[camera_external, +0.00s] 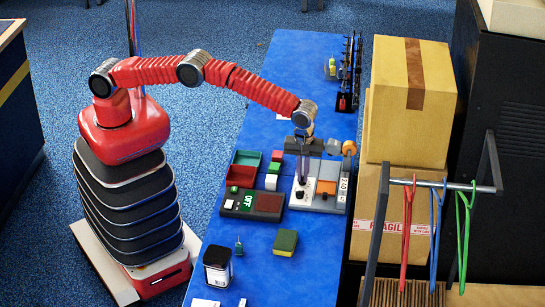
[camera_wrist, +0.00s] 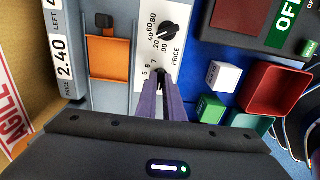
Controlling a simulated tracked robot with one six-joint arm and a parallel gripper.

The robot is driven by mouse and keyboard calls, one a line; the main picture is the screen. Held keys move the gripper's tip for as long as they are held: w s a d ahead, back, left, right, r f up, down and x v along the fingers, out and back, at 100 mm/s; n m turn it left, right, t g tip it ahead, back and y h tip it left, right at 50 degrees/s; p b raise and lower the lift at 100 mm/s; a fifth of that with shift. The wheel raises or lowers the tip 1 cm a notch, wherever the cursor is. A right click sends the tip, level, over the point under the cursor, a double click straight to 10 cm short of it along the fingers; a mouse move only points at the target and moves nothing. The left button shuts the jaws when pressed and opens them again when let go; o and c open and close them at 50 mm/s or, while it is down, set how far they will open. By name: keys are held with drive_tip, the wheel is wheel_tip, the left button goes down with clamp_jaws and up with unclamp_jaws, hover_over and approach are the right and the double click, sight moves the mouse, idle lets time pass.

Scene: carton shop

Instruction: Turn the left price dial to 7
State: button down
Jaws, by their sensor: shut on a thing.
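My gripper (camera_external: 302,181) points down at the grey and white price panel (camera_external: 298,198). In the wrist view its purple fingers (camera_wrist: 161,84) are shut on a small dial knob at the lower end of the white strip (camera_wrist: 147,45). The knob is mostly hidden between the fingers. The figures 5, 6 and 7 show beside it; its pointer cannot be read. The other price dial (camera_wrist: 167,33), a black knob, stands apart with figures from .00 to .80 around it. A display plate (camera_wrist: 63,60) reads 2.40, with the word LEFT on it.
An orange slot (camera_wrist: 105,57) lies beside the dial strip. A panel marked OFF (camera_external: 250,203), red and green trays (camera_external: 241,175) and small blocks (camera_external: 271,182) stand close by. A sponge (camera_external: 285,242) and a black-lidded jar (camera_external: 217,265) are nearer. Cartons (camera_external: 408,135) and a hanger rail (camera_external: 445,184) stand right.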

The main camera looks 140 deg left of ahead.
drive_tip(key=shift+m, duration=0.4)
drive_tip(key=m, duration=0.6)
drive_tip(key=shift+m, duration=0.4)
drive_tip(key=m, duration=1.4)
drive_tip(key=shift+m, duration=0.3)
drive_tip(key=m, duration=0.3)
drive_tip(key=shift+m, duration=2.2)
